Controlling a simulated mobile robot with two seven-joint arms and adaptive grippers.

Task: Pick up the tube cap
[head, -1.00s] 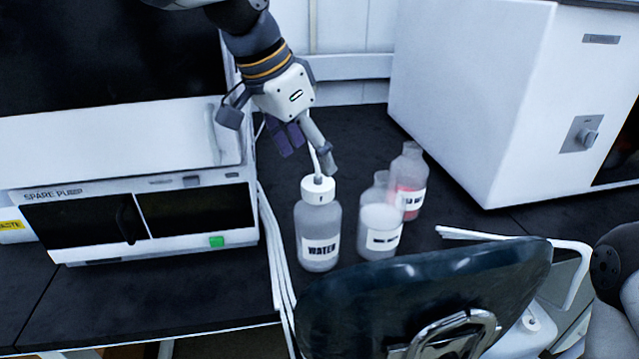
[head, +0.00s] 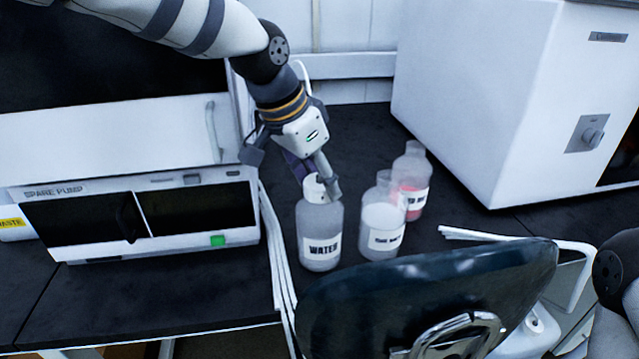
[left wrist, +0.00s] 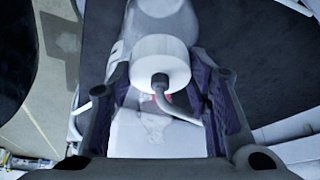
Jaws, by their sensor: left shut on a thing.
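The tube cap (head: 313,190) is white and sits on the neck of the clear bottle labelled WATER (head: 320,235), which stands upright on the dark bench. My left gripper (head: 318,183) comes down from above with its fingers around the cap, shut on it. In the left wrist view the round white cap (left wrist: 162,62) lies between the two finger pads, with a grey tube (left wrist: 180,103) bending out of its dark centre fitting. The finger partly hides the cap in the head view. My right gripper is out of view.
Two bottles, one with whitish content (head: 383,220) and one with red liquid (head: 411,185), stand close to the right. A spare pump unit (head: 150,215) is at left, a white instrument (head: 470,90) at right. A dark chair back (head: 420,290) stands in front; white cables (head: 277,250) run beside the bottle.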

